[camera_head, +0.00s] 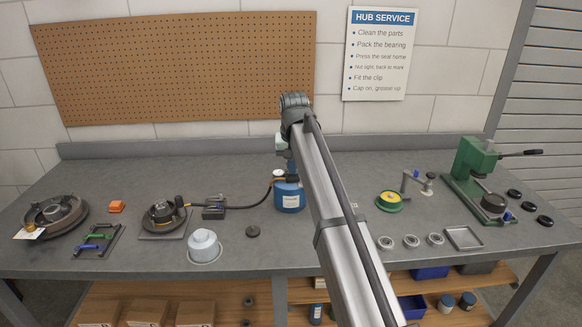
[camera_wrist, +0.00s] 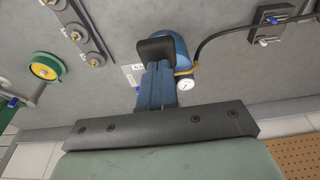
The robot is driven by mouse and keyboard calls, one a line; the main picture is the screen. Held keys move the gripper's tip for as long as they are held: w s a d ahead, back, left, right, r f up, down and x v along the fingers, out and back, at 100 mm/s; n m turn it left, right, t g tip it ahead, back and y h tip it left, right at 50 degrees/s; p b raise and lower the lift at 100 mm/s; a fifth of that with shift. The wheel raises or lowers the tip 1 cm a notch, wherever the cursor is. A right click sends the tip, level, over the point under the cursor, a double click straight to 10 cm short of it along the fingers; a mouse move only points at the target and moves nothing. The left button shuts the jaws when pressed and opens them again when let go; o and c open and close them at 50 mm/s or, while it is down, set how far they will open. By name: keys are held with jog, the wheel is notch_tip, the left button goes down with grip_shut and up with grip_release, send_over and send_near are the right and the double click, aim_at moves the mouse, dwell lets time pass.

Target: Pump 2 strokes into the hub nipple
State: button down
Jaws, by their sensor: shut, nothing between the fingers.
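A blue grease pump canister (camera_head: 289,198) stands at the bench middle, partly behind my arm; it also shows in the wrist view (camera_wrist: 181,50). A round white gauge (camera_wrist: 187,84) is at its side. A black hose (camera_head: 245,206) runs left from the pump past a dark block (camera_head: 213,208) toward the hub (camera_head: 161,216) on a grey plate. The nipple is too small to make out. My gripper (camera_wrist: 157,52) points down over the pump, its blue fingers shut together and empty. Whether the fingertips touch the pump's top is unclear.
A white cap-like part (camera_head: 204,245) and a brake drum (camera_head: 53,217) are at left. A green press (camera_head: 473,170), a green-yellow spool (camera_head: 389,201) and several rings stand at right. A pegboard (camera_head: 175,65) hangs behind.

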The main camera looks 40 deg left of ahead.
aim_at(292, 182)
jog(key=shift+s+d+f, duration=0.1)
jog(key=shift+d+f, duration=0.05)
jog(key=shift+f, duration=0.65)
jog(key=shift+s+d+f, duration=0.1)
jog(key=shift+f, duration=0.95)
jog(key=shift+f, duration=0.95)
jog(key=shift+r, duration=0.1)
jog(key=shift+w+a+r, duration=0.1)
jog(key=shift+r, duration=1.85)
jog(key=shift+w+a+r, duration=0.1)
jog(key=shift+a+r, duration=0.05)
jog(key=shift+r, duration=1.8)
jog(key=shift+w+a+r, duration=0.1)
jog(key=shift+r, duration=1.85)
